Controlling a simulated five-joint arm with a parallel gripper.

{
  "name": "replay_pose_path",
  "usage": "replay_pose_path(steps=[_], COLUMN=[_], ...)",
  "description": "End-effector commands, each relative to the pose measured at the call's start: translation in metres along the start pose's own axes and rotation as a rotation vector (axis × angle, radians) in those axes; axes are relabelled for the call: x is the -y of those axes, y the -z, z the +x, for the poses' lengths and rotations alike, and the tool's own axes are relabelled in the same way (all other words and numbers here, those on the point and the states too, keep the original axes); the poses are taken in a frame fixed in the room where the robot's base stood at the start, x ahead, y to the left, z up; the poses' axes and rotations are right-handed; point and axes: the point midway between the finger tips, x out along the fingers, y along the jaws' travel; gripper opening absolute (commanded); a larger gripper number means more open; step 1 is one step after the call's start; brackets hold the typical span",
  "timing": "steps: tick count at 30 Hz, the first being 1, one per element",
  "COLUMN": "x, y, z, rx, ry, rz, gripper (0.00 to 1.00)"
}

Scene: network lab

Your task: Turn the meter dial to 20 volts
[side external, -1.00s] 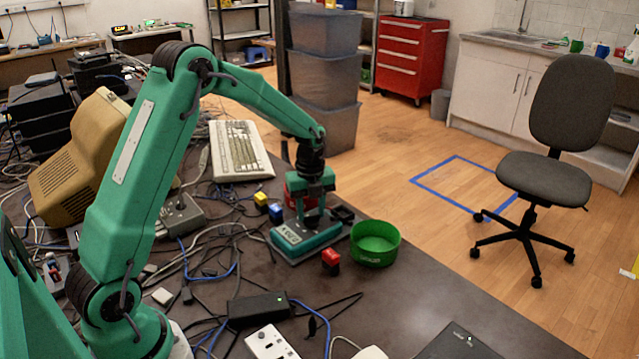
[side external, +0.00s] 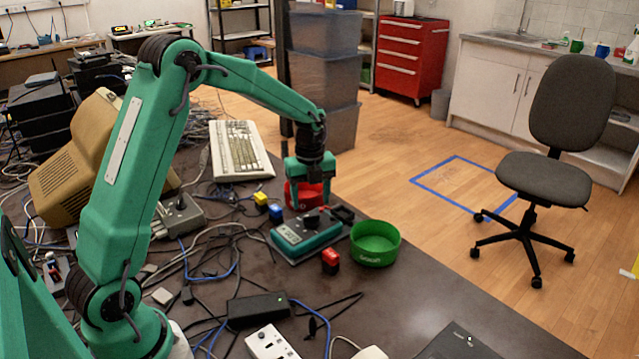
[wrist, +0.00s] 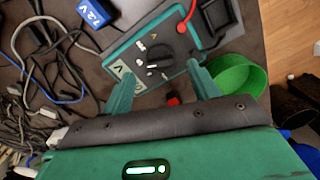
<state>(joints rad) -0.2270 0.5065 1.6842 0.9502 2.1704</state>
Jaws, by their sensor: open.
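The meter (side external: 296,239) is a teal and grey box lying on the table, with a black dial (side external: 311,217) on top. In the wrist view the meter (wrist: 174,22) lies beyond my fingers, and its dial (wrist: 157,52) has white marks around it. The setting is too small to read. My gripper (side external: 311,204) is open and empty, pointing down above the meter, apart from the dial. In the wrist view its two fingers (wrist: 161,82) stand wide apart, on either side of the dial's near side.
A green bowl (side external: 375,245) stands just right of the meter, near the table edge.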

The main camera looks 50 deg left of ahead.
Motion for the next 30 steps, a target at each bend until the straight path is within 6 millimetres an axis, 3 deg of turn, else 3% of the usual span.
replay_pose_path(steps=[9,25,30], x=[0.000,-0.001,-0.005], y=[0.000,0.001,0.009], z=[-0.035,-0.042,-0.054], rx=[0.001,0.001,0.012], ry=[0.001,0.002,0.019], rz=[0.000,-0.011,-0.078], gripper=[0.60,0.60,0.60])
